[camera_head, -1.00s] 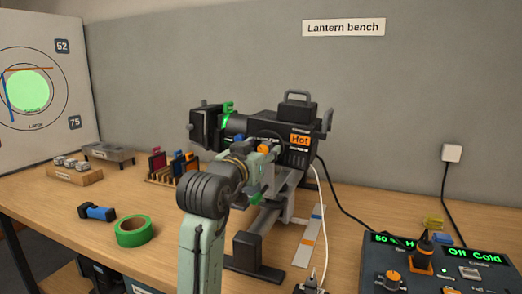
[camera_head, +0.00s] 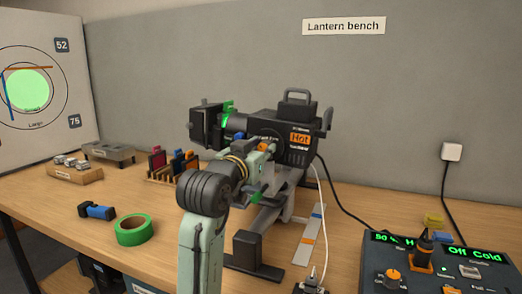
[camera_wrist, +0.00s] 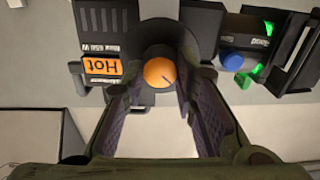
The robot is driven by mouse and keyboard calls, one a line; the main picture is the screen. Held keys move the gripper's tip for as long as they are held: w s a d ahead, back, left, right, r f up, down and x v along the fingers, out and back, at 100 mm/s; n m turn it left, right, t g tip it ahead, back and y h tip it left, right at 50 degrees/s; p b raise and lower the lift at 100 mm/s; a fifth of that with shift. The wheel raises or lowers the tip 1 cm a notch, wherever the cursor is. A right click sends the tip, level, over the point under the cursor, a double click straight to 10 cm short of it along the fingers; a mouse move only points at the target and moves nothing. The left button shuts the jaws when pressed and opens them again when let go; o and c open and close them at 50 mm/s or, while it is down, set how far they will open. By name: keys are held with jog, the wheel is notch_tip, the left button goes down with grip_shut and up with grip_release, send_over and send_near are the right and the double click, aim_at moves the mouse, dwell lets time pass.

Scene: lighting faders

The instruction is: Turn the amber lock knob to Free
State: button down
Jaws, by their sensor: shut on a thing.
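The amber lock knob (camera_wrist: 158,73) is a round orange knob on the side of the black lantern (camera_wrist: 190,14). In the wrist view a thin dark line on its face slants toward the lower right. My gripper (camera_wrist: 160,84) is shut on the knob, one finger on each side of it. In the head view the knob (camera_head: 262,147) shows as a small orange spot past my gripper (camera_head: 256,154), partly covered by my arm. The lantern (camera_head: 270,124) carries an orange label reading Hot. No Free marking can be read.
A blue knob (camera_wrist: 232,61) and green tabs sit beside the amber knob. The control panel (camera_head: 376,262) stands at the front right. Green tape (camera_head: 133,231), a blue-handled tool (camera_head: 97,211) and a rack of colour slides (camera_head: 172,166) lie left. A white cable hangs right of my arm.

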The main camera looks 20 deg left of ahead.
jog(key=m+b, duration=0.2)
jog(key=m, duration=0.3)
jog(key=shift+f+b, duration=0.1)
jog(key=shift+b, duration=0.2)
jog(key=m+b, duration=0.2)
jog(key=m, duration=0.2)
jog(key=shift+d+m, duration=0.1)
jog(key=shift+m, duration=0.2)
jog(key=shift+f+m+b, duration=0.1)
jog(key=shift+m+b, duration=1.4)
jog(key=shift+m, duration=2.5)
jog(key=c, duration=1.3)
grip_release()
